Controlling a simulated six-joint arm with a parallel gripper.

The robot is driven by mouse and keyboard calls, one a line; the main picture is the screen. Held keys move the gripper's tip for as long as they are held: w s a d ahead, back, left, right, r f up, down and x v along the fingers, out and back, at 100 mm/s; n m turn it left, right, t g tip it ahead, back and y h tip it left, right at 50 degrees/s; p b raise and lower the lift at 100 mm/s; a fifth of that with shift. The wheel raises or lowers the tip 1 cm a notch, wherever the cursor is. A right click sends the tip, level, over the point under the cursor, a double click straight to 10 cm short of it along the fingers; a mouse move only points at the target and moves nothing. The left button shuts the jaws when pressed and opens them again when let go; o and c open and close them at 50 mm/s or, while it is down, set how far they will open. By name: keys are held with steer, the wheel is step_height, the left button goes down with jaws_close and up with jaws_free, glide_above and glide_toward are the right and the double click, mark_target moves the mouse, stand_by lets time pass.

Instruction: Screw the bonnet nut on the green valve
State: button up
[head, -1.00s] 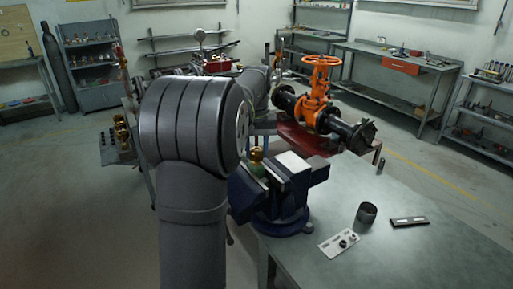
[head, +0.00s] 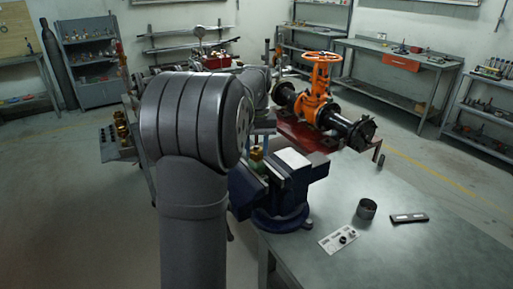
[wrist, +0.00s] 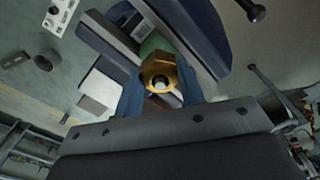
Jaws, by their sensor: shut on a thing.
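A brass hex bonnet nut (wrist: 158,74) sits between the two blue fingers of my gripper (wrist: 161,84) in the wrist view. My gripper is shut on it. The green valve (wrist: 154,44) shows just beyond the nut, clamped in the blue vise (wrist: 203,30). In the head view the brass nut (head: 257,153) is on top of the small green valve (head: 258,167), between the vise jaws (head: 290,166). My blue fingers reach down to the nut there. I cannot tell how far the nut is threaded on.
A large orange valve (head: 318,100) stands behind.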

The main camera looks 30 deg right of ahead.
steer(key=shift+f, duration=0.3)
stand_by(0.6)
steer(key=o, duration=1.1)
steer(key=shift+r, duration=0.15)
steer(key=shift+r, duration=3.4)
steer(key=shift+f, duration=3.4)
